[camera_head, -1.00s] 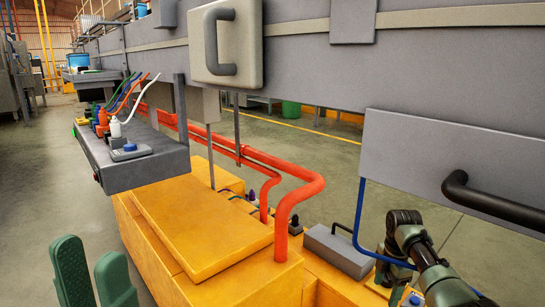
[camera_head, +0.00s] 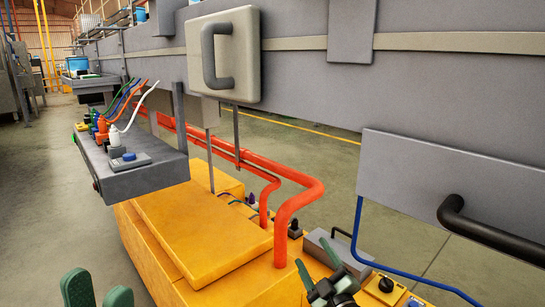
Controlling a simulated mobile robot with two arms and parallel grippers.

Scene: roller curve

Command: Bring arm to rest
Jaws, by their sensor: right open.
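My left gripper (camera_head: 97,292) shows at the bottom left edge. Its two green fingers point up with a gap between them, and nothing is held. My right gripper (camera_head: 317,262) shows at the bottom centre, over the yellow machine base. Its green fingers are spread apart and empty. Its dark wrist runs down out of the picture, so most of that arm is hidden.
A yellow base (camera_head: 200,235) fills the lower middle. Orange pipes (camera_head: 300,200) and a grey box (camera_head: 330,246) are close to my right gripper. A grey shelf with bottles (camera_head: 150,175) stands left. A grey panel with a black handle (camera_head: 480,225) overhangs at right.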

